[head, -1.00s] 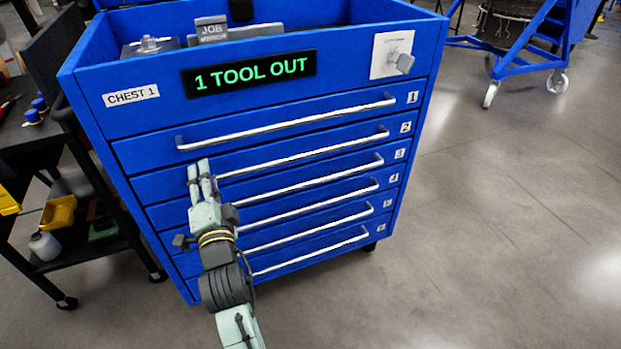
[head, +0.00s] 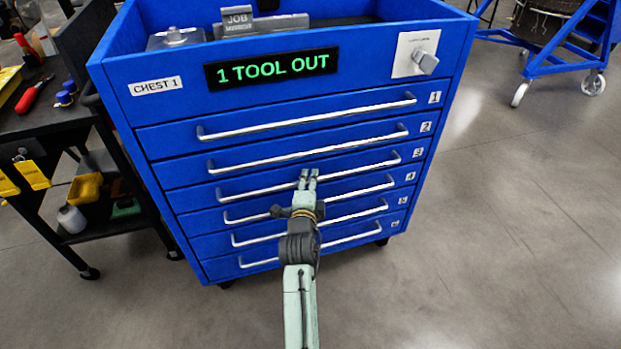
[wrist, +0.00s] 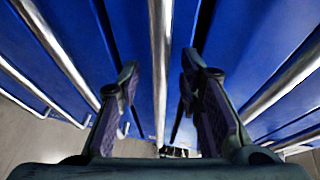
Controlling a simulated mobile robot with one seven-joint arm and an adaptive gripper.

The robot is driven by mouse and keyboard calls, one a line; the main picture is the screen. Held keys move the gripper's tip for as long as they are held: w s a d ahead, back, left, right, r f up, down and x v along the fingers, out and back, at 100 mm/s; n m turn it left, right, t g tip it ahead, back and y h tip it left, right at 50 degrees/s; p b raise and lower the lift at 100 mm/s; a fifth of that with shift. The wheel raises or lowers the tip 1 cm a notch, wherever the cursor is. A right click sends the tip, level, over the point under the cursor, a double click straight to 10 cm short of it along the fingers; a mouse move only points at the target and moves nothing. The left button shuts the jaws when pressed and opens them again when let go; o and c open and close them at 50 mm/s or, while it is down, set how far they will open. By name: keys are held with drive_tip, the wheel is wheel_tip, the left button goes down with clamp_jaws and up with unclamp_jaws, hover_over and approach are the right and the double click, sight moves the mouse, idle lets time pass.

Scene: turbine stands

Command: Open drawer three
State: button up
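Drawer three (head: 192,200) is the third blue drawer front of the chest, marked with a small "3" label at its right end. It looks shut, flush with its neighbours. Its long silver bar handle (head: 255,190) runs across the front. My gripper (head: 309,173) is at the middle of this handle. In the wrist view a silver bar (wrist: 160,50) runs lengthwise between the two fingers of my gripper (wrist: 160,95). The fingers stand apart, with a gap on each side of the bar. Whether the bar is fully within finger depth is hard to tell.
Other bar handles lie close above and below. The chest's display (head: 273,67) reads "1 TOOL OUT", and a grey knob (head: 425,62) sits at its upper right. A black cart (head: 60,130) with tools stands left. A blue wheeled stand (head: 560,55) is back right. Floor at right is clear.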

drive_tip(key=shift+w+f, duration=0.1)
drive_tip(key=shift+w, duration=0.6)
drive_tip(key=shift+c, duration=0.5)
clamp_jaws()
